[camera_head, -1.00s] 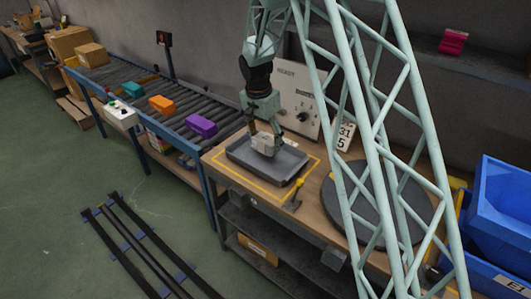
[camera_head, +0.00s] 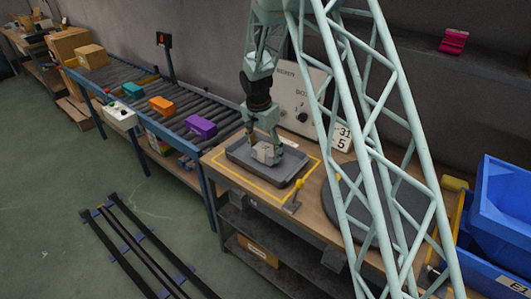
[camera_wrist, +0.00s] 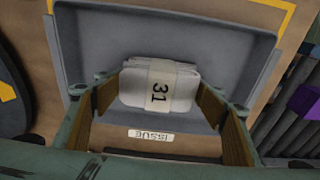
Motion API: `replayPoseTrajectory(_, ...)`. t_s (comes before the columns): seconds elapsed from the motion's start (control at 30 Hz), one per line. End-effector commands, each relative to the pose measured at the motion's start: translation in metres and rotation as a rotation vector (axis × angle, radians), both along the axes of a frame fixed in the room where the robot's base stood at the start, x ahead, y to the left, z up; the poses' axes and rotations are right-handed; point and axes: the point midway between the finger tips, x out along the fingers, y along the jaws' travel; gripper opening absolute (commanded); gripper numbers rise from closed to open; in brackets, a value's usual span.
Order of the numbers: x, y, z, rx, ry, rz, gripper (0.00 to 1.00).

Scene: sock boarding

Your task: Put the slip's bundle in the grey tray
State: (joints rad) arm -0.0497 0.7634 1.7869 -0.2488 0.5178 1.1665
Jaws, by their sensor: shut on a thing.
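A pale folded bundle (camera_wrist: 158,88) with a band reading 31 sits between the two fingers of my gripper (camera_wrist: 160,98) in the wrist view. In the head view my gripper (camera_head: 264,146) is over the grey tray (camera_head: 285,171) with the bundle (camera_head: 267,154) low inside its outline. The grey tray (camera_wrist: 85,45) lies behind the bundle in the wrist view. I cannot tell whether the bundle touches the tray floor. A white card (camera_head: 343,138) reading 31 over 5 stands behind the tray.
A roller conveyor at left carries a teal block (camera_head: 132,90), an orange block (camera_head: 161,104) and a purple block (camera_head: 202,127). A dark round turntable (camera_head: 345,215) is right of the tray. Blue bins (camera_head: 500,215) stand at far right. A small yellow-topped post (camera_head: 295,194) is at the tray's front.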

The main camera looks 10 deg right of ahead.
Motion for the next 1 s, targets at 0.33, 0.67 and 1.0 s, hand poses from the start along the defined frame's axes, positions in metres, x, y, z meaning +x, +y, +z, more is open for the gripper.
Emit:
replayPoseTrajectory(0.33, 0.0002, 0.0000, -0.0020, 0.001, -0.001, 0.000, 0.52)
replayPoseTrajectory(0.67, 0.0001, 0.0001, -0.0053, 0.001, -0.001, 0.000, 0.74)
replayPoseTrajectory(1.0, 0.0001, 0.0002, -0.0051, 0.001, -0.001, 0.000, 0.77)
